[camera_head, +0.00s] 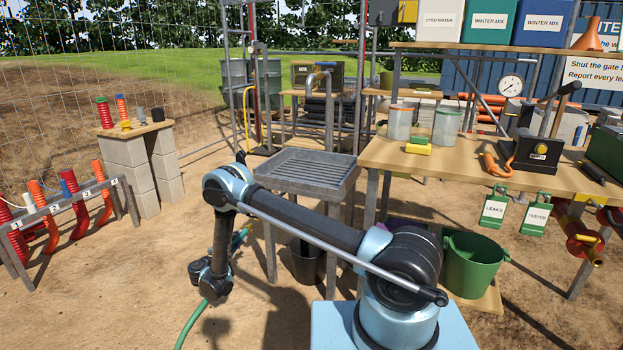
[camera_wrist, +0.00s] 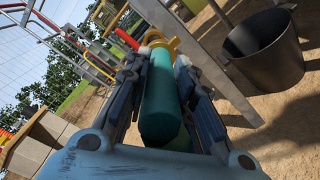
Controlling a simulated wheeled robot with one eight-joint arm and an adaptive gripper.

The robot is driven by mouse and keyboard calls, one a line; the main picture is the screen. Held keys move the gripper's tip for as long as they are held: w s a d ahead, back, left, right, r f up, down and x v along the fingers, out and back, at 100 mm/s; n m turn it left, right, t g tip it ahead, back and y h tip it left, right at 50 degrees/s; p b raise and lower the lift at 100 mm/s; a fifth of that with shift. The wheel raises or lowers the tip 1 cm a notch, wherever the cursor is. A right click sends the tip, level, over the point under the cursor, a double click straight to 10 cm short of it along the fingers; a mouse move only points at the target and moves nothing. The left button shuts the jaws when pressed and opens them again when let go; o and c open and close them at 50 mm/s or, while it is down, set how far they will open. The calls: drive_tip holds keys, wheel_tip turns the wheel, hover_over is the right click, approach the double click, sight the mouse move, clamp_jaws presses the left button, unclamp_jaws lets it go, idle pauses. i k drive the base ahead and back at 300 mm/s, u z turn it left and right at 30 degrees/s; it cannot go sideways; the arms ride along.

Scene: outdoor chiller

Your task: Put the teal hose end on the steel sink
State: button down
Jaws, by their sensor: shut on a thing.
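The teal hose end (camera_wrist: 158,105) lies lengthwise between the two dark fingers of my gripper (camera_wrist: 157,68) in the wrist view, with a yellow collar beyond it. My gripper is shut on it. In the head view a little of the teal hose end (camera_head: 240,237) shows beside my wrist, with my arm hiding part of the gripper. A green hose (camera_head: 190,324) hangs from there toward the ground. The steel sink (camera_head: 306,170), a shallow ribbed tray on legs, stands behind my arm. The held hose end is below the sink's rim and to its left, apart from it.
A dark bucket (camera_wrist: 262,50) stands by a sink leg, close to the right of my gripper. A wooden workbench (camera_head: 480,165) with jars and tools is right of the sink. A green bucket (camera_head: 470,265) sits below it. Bare ground lies left, before the hose rack (camera_head: 65,205).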

sight(294, 170)
drive_tip(key=k, duration=0.35)
drive_tip(key=u, duration=2.25)
drive_tip(key=i, duration=3)
drive_tip(key=z, duration=0.2)
